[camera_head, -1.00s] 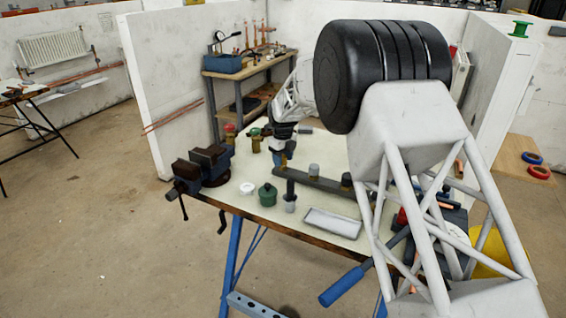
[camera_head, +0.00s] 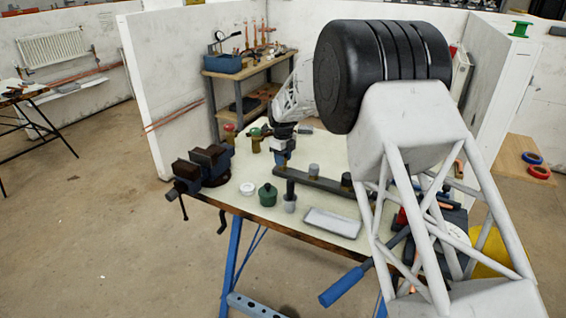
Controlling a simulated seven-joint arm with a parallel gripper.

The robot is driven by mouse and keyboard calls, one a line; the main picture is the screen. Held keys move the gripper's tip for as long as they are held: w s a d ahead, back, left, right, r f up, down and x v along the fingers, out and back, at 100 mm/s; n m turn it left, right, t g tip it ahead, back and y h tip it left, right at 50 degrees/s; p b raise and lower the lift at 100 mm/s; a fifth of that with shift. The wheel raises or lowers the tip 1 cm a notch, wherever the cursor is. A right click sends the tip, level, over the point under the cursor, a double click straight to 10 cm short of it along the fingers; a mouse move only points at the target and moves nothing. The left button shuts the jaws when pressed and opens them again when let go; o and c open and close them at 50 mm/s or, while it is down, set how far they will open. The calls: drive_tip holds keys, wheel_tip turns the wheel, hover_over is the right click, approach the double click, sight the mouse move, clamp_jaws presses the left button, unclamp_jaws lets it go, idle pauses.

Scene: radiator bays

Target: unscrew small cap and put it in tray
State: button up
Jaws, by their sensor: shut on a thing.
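A dark bar (camera_head: 325,186) lies across the workbench with fittings standing along it. A grey cap (camera_head: 314,170) stands on its middle and a dark cap (camera_head: 346,180) further right. My gripper (camera_head: 282,163) points down at the bar's left end and is shut on what appears to be the small cap there. The fingers hide that cap almost wholly, and I cannot tell how far it is turned. The shallow grey tray (camera_head: 332,223) lies on the bench in front of the bar and looks empty.
A vise (camera_head: 203,166) is at the bench's left corner. A green pot (camera_head: 267,195), a white roll (camera_head: 247,188) and a grey fitting (camera_head: 290,203) stand left of the tray. Brass fittings with red and green tops stand behind the vise. My arm covers the bench's right side.

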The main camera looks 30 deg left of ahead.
drive_tip(key=n, duration=0.6)
drive_tip(key=shift+n, duration=0.4)
drive_tip(key=n, duration=0.6)
drive_tip(key=shift+n, duration=0.3)
drive_tip(key=n, duration=0.6)
drive_tip(key=shift+n, duration=0.4)
drive_tip(key=n, duration=0.6)
drive_tip(key=shift+r, duration=0.1)
drive_tip(key=shift+r, duration=0.25)
drive_tip(key=shift+r, duration=2.2)
